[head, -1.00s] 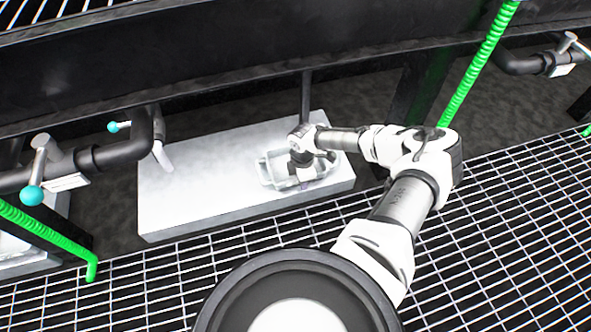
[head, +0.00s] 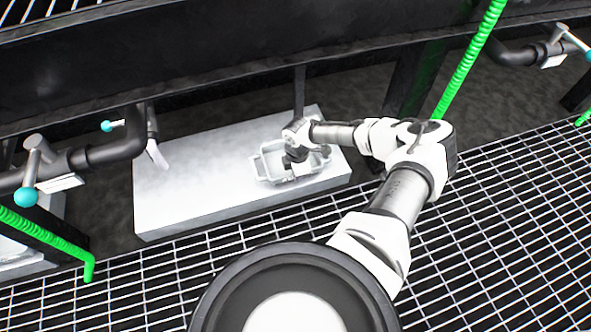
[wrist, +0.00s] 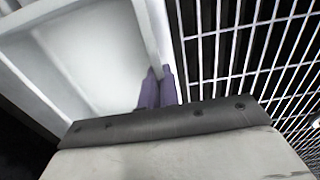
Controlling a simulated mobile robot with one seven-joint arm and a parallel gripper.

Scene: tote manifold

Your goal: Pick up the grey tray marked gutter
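The grey tray (head: 262,170) is a shallow, open tray over the right part of a pale block. My gripper (head: 292,172) points down at the tray's near side, with my wrist covering part of it. In the wrist view, the two purple fingers of my gripper (wrist: 158,88) are close together, one on each side of the tray's wall (wrist: 152,32). They look shut on this wall. The tray's inside looks empty where it shows. No marking is readable, and I cannot tell whether the tray's base touches the block.
The pale block (head: 180,200) has free room left of the tray. A dark pipe (head: 118,150) with a valve hangs at the left, and a dark beam (head: 200,75) runs behind. Green posts (head: 470,60) stand at the sides. Metal grating (head: 510,200) lies in front.

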